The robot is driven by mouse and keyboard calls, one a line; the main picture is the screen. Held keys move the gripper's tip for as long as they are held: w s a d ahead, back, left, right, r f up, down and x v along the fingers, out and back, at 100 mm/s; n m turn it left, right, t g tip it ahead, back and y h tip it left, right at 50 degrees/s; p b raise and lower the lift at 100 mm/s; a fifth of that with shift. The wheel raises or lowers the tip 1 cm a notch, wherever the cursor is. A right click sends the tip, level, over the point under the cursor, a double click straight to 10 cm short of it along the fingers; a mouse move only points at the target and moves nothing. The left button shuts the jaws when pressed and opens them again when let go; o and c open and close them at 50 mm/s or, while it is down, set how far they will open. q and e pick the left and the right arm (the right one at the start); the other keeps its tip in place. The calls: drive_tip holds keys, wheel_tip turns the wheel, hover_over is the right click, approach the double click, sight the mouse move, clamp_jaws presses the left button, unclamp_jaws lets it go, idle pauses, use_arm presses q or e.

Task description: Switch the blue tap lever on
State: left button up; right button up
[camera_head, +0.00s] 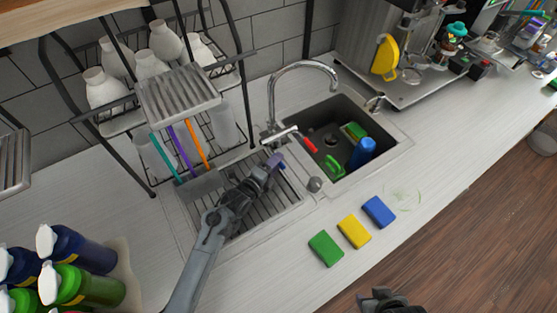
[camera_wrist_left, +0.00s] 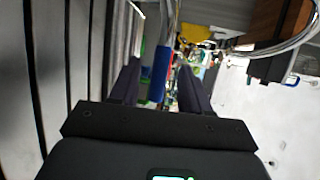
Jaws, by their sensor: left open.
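The chrome tap (camera_head: 271,130) stands behind the sink, its spout arching right. A red lever (camera_head: 307,145) sticks out at its front. A blue-violet piece (camera_head: 277,160) lies at my left gripper's tips; it looks like the blue lever, but I cannot separate it surely from a finger. My left gripper (camera_head: 266,171) is open over the drainer, just in front of the tap. In the left wrist view its two fingers (camera_wrist_left: 157,88) stand apart, with blue and red showing between them. I cannot tell whether it touches the lever. Part of my right gripper (camera_head: 386,299) shows at the bottom edge.
The sink (camera_head: 330,145) holds a blue bottle (camera_head: 362,152) and green items. Green (camera_head: 325,248), yellow (camera_head: 354,231) and blue (camera_head: 379,211) sponges lie on the front counter. A dish rack (camera_head: 178,96) stands left of the tap; bottles (camera_head: 85,286) stand at lower left.

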use_arm(q)
drive_tip(key=shift+x, duration=1.1)
clamp_jaws()
